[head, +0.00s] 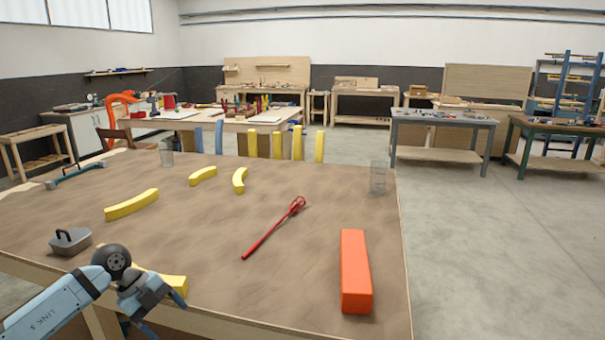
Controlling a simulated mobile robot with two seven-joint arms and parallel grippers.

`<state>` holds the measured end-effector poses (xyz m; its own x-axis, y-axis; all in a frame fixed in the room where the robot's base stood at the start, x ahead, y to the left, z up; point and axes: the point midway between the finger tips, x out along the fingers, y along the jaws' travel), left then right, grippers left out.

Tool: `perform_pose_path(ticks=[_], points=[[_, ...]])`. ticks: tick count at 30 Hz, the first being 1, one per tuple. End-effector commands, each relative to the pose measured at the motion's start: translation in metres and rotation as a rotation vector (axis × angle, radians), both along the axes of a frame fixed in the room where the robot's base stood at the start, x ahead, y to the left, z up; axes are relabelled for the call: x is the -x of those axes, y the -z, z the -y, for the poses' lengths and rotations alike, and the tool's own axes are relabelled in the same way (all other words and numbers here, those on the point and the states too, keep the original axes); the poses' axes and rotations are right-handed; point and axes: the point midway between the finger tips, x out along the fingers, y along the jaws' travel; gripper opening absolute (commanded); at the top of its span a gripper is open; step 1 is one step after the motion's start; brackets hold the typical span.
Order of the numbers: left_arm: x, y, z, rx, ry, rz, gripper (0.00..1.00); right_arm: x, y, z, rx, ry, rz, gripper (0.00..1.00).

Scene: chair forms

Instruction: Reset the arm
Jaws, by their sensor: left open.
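My left arm comes in at the lower left, and its gripper (150,312) hangs at the table's front edge, pointing down and to the right. My right gripper is not in view.
On the table are an orange block (355,270), a red tool (273,228), a grey lidded box (70,241), yellow curved pieces (131,204), clear cups (378,178) and a clamp-like bar (75,175). The table's middle is mostly clear. Other workbenches (440,125) stand behind.

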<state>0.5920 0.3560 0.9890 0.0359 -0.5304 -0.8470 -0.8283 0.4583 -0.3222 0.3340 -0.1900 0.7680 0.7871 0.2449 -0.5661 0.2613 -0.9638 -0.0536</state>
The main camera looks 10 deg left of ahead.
Motion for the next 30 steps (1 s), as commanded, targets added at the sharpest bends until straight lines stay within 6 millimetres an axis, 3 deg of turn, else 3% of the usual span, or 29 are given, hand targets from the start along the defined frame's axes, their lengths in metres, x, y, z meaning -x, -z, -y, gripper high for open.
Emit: perform_pose_path(ticks=[1,4,6,9,14,17,21,24,30], points=[[0.012,0.015,0.034,0.131,0.042,0.022,0.77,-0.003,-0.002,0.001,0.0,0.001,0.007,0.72],[0.036,0.029,0.103,0.459,0.073,0.113,0.77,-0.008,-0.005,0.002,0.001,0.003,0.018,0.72],[0.051,0.029,0.14,0.684,0.026,0.185,0.77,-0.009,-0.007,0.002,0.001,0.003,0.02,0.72],[0.068,0.026,0.173,0.953,-0.136,0.278,0.77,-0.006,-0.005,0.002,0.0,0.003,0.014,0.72],[0.087,0.042,0.182,1.192,-0.579,0.36,0.77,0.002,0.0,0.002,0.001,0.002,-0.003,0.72],[0.105,0.073,0.172,1.199,-0.907,0.344,0.77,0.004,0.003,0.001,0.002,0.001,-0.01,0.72],[0.143,0.127,0.159,1.076,-1.281,0.234,0.77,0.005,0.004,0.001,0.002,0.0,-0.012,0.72],[0.177,0.162,0.157,0.956,-1.458,0.123,0.77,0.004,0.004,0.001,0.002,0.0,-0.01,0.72],[0.247,0.214,0.164,0.73,-1.66,-0.122,0.77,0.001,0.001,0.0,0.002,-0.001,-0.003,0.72]])
